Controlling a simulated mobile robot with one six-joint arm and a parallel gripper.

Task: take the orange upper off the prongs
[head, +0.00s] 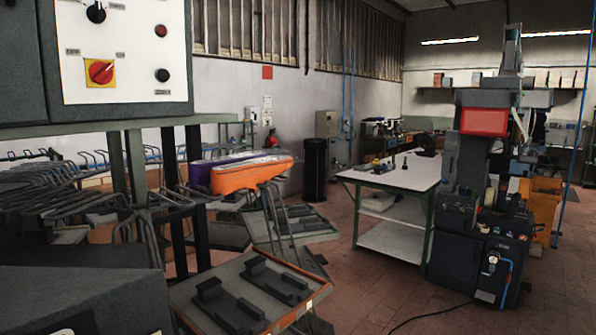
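The orange upper (250,177) is a long, rounded orange shape left of the middle in the head view. A purple piece (203,176) of similar form lies directly behind it and to its left. Thin grey metal prongs (272,203) rise below the right end of the orange upper. I cannot tell exactly how the upper rests on them. My gripper is not in this view, so nothing shows of its state or its distance from the upper.
Bent wire prongs (70,195) crowd the left. A wood-edged board with dark fixtures (245,290) juts out at front centre. A control box (120,50) fills the upper left. A white table (400,172) and a machine (485,200) stand right. Brown tiled floor between is clear.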

